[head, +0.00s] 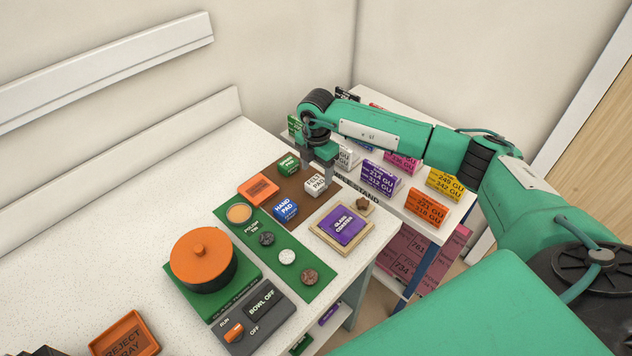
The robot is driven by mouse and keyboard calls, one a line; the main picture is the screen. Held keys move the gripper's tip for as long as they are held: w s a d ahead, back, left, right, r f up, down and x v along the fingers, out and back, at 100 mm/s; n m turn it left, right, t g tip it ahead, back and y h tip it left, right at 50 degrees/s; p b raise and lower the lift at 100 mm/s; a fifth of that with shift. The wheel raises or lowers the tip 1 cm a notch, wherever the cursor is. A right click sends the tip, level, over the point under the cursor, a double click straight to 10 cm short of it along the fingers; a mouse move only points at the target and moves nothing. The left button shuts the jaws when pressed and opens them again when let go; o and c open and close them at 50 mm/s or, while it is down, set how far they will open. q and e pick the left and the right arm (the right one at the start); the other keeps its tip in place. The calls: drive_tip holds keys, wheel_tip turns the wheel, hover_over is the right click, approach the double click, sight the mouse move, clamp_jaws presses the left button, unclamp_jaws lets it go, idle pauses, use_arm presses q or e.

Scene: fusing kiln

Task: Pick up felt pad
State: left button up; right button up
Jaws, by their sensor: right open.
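The felt pad (315,185) is a small white block with dark lettering. It stands on the brown mat (322,204) on the white worktop, between the blue hand pad (285,210) and my right arm's end. My right gripper (318,169) is open, pointing down just above and behind the felt pad. Its fingers overlap the pad's top edge in the picture, and I cannot tell whether they touch it. Nothing shows between the fingers. My left gripper is not in view.
A purple glass coaster (342,225) lies in a wooden frame in front. A white stand (455,211) with several labelled blocks is at right. An orange-lidded bowl (202,258) stands at left.

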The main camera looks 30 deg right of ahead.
sight(317, 181)
drive_tip(key=shift+f, duration=0.3)
drive_tip(key=shift+f+p, duration=0.55)
drive_tip(key=shift+p, duration=0.05)
drive_tip(key=f+p, duration=0.1)
drive_tip(key=f, duration=0.2)
drive_tip(key=shift+w+d+f+p, duration=0.1)
drive_tip(key=shift+w+f+p, duration=0.1)
drive_tip(key=shift+p, duration=0.1)
drive_tip(key=shift+f, duration=0.4)
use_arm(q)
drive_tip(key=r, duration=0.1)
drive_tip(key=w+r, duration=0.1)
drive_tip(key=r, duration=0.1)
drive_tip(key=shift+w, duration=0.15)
use_arm(e)
drive_tip(key=c, duration=1.1)
